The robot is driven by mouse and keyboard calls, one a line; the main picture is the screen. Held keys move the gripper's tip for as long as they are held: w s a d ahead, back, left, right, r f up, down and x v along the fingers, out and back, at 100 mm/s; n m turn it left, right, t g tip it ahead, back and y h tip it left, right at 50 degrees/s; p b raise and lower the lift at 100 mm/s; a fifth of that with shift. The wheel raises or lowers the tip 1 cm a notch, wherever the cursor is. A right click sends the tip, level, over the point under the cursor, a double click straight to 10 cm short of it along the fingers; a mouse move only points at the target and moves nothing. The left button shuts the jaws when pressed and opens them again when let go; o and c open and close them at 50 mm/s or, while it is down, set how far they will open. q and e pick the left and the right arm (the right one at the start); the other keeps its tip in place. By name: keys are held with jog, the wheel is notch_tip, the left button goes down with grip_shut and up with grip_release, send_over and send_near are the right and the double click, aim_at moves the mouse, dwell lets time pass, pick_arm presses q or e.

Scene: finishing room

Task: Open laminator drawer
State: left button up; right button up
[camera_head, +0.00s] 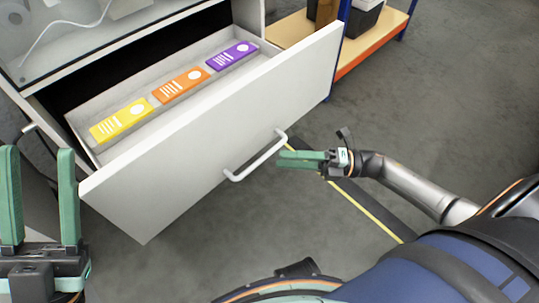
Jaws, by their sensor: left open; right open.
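The white drawer (210,150) stands pulled out from its cabinet, with its inside showing. Its bar handle (257,160) is on the front panel. In the drawer lie a yellow packet (121,121), an orange packet (180,85) and a purple packet (231,55). My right gripper (282,158) has green fingers and is open, just to the right of the handle; nothing shows between its fingers, and I cannot tell if it touches the handle. My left gripper (38,165) is open and empty at the lower left, in front of the cabinet's left side.
A shelf rack (362,54) with wooden boards, an orange edge and blue posts stands at the upper right, with dark boxes on it. A clear-sided machine (95,30) sits above the drawer. The grey floor (460,100) on the right is clear.

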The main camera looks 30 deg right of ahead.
jog(key=v, duration=0.6)
dwell(0.3)
jog(key=shift+d, duration=0.1)
